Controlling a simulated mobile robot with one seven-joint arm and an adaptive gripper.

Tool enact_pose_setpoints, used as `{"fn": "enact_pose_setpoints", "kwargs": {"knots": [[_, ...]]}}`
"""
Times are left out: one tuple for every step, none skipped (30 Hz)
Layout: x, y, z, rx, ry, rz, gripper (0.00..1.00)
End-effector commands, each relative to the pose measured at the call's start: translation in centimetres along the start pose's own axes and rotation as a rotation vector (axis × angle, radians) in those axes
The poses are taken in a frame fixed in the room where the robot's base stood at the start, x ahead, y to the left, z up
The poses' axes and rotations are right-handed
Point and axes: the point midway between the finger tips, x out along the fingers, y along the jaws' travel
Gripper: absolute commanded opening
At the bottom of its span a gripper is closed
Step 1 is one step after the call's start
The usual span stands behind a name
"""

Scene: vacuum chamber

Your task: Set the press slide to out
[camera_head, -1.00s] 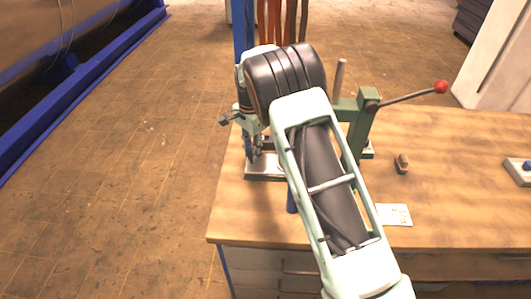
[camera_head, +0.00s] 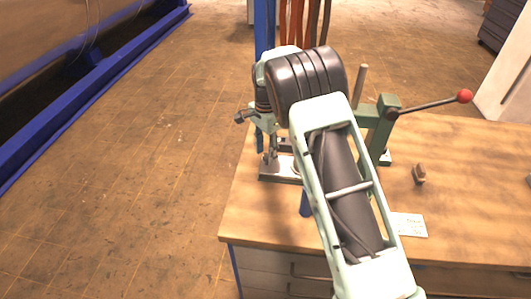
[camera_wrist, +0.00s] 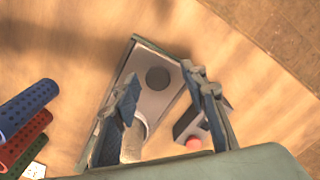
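The green press (camera_head: 378,125) stands on the wooden bench, its lever ending in a red knob (camera_head: 465,96). A flat metal plate at its foot, seemingly the press slide (camera_head: 274,174), shows left of the press, partly hidden by my arm. In the wrist view the pale plate (camera_wrist: 158,103) has a dark round spot and lies beneath and between my fingers. My gripper (camera_head: 268,157) points down over the plate; in the wrist view my gripper (camera_wrist: 160,85) has its fingers apart with nothing clearly held. I cannot tell whether a finger touches the plate.
A small brown block (camera_head: 419,174) and a white card (camera_head: 410,225) lie on the bench (camera_head: 470,200) to the right. Blue, red and green perforated tubes (camera_wrist: 26,110) show at the left of the wrist view. Open floor (camera_head: 140,180) lies left of the bench.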

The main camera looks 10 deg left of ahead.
Motion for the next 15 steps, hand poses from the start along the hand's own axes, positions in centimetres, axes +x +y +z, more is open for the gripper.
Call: {"fn": "enact_pose_setpoints", "kwargs": {"knots": [[-0.8, -0.1, -0.1, 0.000, 0.001, -0.003, 0.40], [-1.3, -0.1, -0.1, 0.000, 0.002, -0.004, 0.40], [-2.1, -0.1, -0.1, 0.000, 0.002, -0.005, 0.40], [-2.7, -0.1, -0.1, 0.000, 0.002, -0.005, 0.40], [-3.4, -0.1, -0.1, 0.000, 0.002, -0.005, 0.40], [-4.3, -0.1, 0.0, 0.001, 0.002, -0.006, 0.40], [-5.0, -0.1, 0.0, 0.001, 0.002, -0.006, 0.40], [-5.6, -0.2, 0.0, 0.001, 0.002, -0.007, 0.40], [-6.5, -0.1, 0.0, 0.001, 0.002, -0.006, 0.40], [-7.1, -0.1, 0.0, 0.001, 0.002, -0.006, 0.40], [-7.7, -0.1, 0.0, 0.001, 0.001, -0.006, 0.40], [-8.4, -0.1, 0.0, 0.000, 0.002, -0.006, 0.40], [-8.9, -0.1, 0.0, 0.000, 0.002, -0.005, 0.40], [-9.3, -0.1, 0.0, 0.000, 0.002, -0.005, 0.40], [-9.9, -0.1, 0.0, 0.000, 0.002, -0.005, 0.40]]}}
